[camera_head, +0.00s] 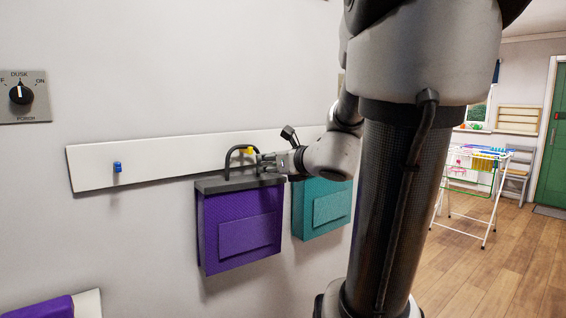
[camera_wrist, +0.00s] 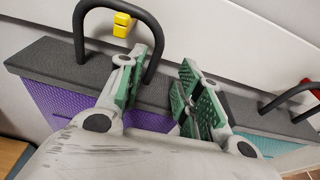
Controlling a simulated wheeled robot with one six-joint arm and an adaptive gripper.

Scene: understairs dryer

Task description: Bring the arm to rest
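My gripper (camera_head: 266,163) reaches in from the right, just above the grey top of a purple bag (camera_head: 240,226) on the wall. In the wrist view my gripper (camera_wrist: 163,62) is open, its green-padded fingers apart with nothing clamped. One side of the bag's dark arched handle (camera_wrist: 155,60) shows in the gap between the fingers, close to the left finger. I cannot tell whether they touch. My arm (camera_head: 385,190) stands across the middle of the head view and hides part of the wall.
A white rail (camera_head: 92,168) carries a blue hook (camera_head: 117,167) and a yellow hook (camera_wrist: 122,24) behind the handle. A teal bag (camera_head: 322,210) hangs right of the purple one. A dial panel (camera_head: 22,97) is at left. A drying rack (camera_head: 470,190) stands on open floor at right.

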